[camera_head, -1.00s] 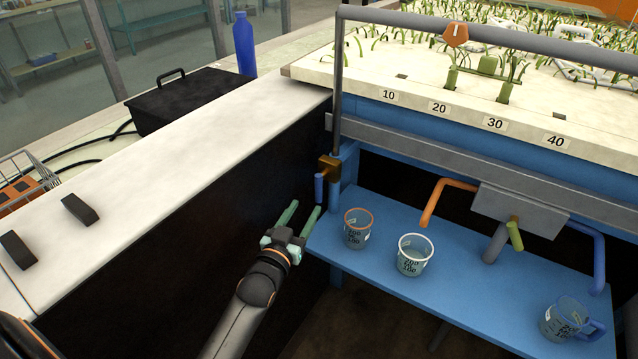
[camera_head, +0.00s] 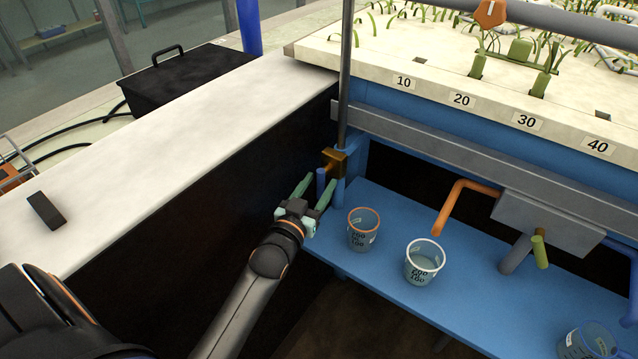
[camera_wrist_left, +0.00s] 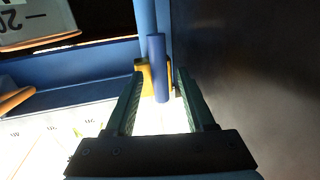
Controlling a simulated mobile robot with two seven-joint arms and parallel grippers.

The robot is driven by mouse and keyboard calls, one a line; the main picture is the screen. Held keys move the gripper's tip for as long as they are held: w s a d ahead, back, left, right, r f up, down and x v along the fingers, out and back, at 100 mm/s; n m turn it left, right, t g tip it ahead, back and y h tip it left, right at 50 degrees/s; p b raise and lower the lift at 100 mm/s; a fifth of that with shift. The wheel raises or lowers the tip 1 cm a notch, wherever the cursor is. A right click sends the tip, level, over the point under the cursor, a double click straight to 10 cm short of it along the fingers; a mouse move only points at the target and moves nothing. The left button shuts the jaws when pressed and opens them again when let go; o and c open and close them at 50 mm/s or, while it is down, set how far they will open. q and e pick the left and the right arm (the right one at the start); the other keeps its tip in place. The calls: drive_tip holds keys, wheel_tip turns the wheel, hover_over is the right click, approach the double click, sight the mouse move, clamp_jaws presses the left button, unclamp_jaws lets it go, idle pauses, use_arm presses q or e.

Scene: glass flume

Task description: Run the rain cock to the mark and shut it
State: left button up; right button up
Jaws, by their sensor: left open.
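The rain cock is a brass valve body (camera_head: 335,161) at the foot of a grey upright pipe, with a blue lever (camera_head: 321,178) hanging down. My left gripper (camera_head: 319,183) is open, its green fingers reaching up on either side of the lever. In the left wrist view the blue lever (camera_wrist_left: 158,70) stands between the two fingertips (camera_wrist_left: 160,76), with a gap on each side; the brass (camera_wrist_left: 143,77) shows behind it. I cannot tell how deep the lever sits between the fingers. An orange pointer (camera_head: 490,12) is on the top rail. My right gripper is not in view.
Number plates 10 to 40 (camera_head: 461,100) line the planted bed's edge. An orange-rimmed cup (camera_head: 363,232) and a white-rimmed cup (camera_head: 424,264) stand on the blue shelf (camera_head: 385,200), close right of my gripper. An orange spout (camera_head: 450,205) hangs above. A dark wall lies left.

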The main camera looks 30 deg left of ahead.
use_arm(q)
drive_tip(key=shift+c, duration=0.2)
clamp_jaws()
idle(1.1)
